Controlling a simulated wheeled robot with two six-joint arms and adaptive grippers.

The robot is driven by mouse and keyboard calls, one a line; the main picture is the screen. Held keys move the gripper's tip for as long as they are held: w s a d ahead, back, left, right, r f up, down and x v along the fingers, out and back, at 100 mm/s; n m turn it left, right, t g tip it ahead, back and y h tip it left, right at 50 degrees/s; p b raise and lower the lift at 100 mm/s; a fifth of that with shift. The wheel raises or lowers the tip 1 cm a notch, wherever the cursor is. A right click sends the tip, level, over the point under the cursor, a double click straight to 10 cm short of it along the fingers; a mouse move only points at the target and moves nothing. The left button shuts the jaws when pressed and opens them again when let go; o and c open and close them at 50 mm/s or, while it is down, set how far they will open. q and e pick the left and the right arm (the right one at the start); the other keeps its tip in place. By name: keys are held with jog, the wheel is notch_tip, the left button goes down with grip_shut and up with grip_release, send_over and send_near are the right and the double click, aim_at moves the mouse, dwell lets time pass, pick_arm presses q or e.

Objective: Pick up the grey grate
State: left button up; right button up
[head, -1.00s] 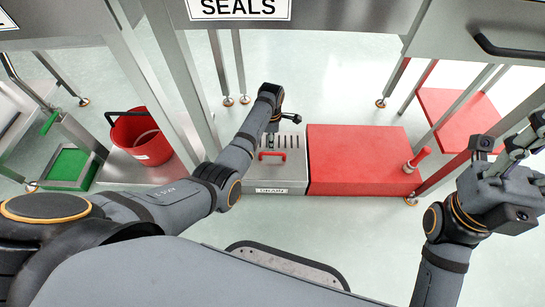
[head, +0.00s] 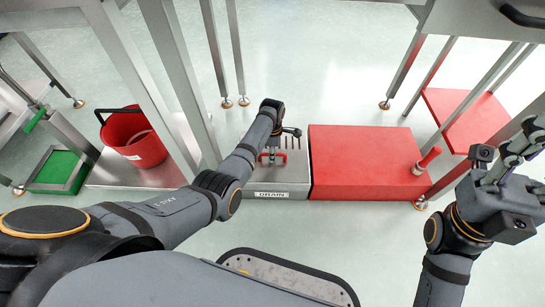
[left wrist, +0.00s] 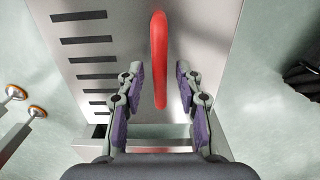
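The grey grate (head: 292,178) is the slotted top of a metal drain box on the floor, labelled DRAIN. It has a red handle (head: 280,157), partly hidden by my left gripper (head: 273,152) in the head view. In the left wrist view, the grate (left wrist: 128,42) shows a row of dark slots on the left. There my left gripper (left wrist: 159,72) is open, with one finger on each side of the red handle (left wrist: 158,40). I see gaps between handle and fingers. My right gripper (head: 522,150) is raised at the right, empty, its fingers apart.
A red bucket (head: 135,140) stands on a metal shelf at the left, near a green tray (head: 60,168). Metal table legs (head: 405,70) stand around. Pale floor (head: 300,70) behind the drain is clear.

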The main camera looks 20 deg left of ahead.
pick_arm(q)
grip_shut()
dwell(0.4)
